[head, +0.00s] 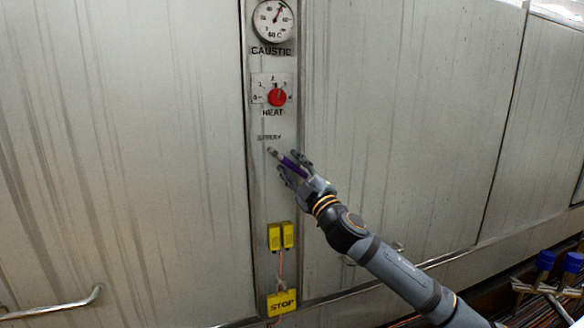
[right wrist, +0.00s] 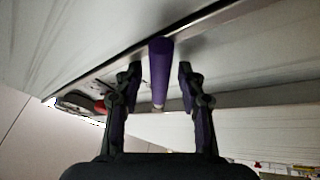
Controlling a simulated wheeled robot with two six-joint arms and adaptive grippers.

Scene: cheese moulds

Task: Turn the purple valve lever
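The purple valve lever (head: 289,165) sticks out from the narrow grey panel strip, below a small label that is hard to read. In the head view it slants from upper left to lower right, with a grey pivot end at its upper left. My right gripper (head: 295,166) is at the lever, one finger on each side of it. In the right wrist view the purple lever (right wrist: 160,62) stands between the two fingers of the right gripper (right wrist: 160,78), with a gap on both sides. The gripper is open. My left gripper is not in view.
Above the lever on the strip are a red heat knob (head: 277,97) and a round gauge (head: 272,21). Blue-topped parts (head: 573,263) stand at lower right. A bar handle (head: 60,307) is at lower left.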

